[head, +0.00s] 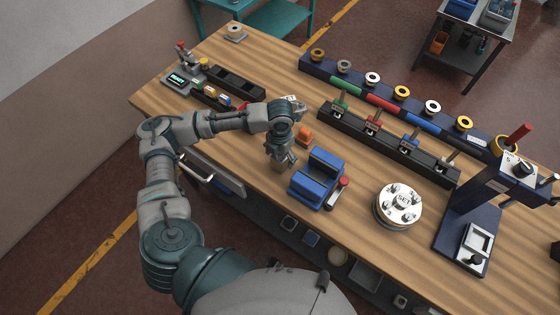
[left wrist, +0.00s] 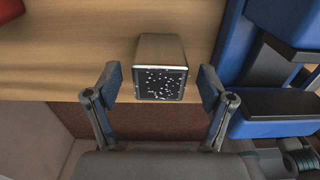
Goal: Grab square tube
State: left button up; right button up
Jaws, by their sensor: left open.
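The square tube (left wrist: 160,62) shows in the left wrist view as a grey-brown square block on the wooden bench. Its dark, white-speckled end face points toward my left gripper (left wrist: 161,84). The gripper's two fingers are open, one on each side of the tube, with a gap to it on both sides. In the head view my left gripper (head: 283,160) points down over the bench's front edge area, left of a blue fixture. I cannot make out the tube in the head view, where the gripper and arm cover that spot. My right gripper is not in view.
The blue fixture (head: 316,178) stands close right of the gripper and also shows in the left wrist view (left wrist: 280,112). Tool racks (head: 385,145) line the back.

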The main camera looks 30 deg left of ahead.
pick_arm(q)
notch_tip(320, 180, down, 3)
jog(key=shift+r, duration=0.15)
jog(key=shift+f, duration=0.3)
jog(key=shift+a, duration=0.2)
jog(key=c, duration=0.6)
jog(key=shift+d+r, duration=0.1)
jog(key=shift+d, duration=0.05)
grip_shut()
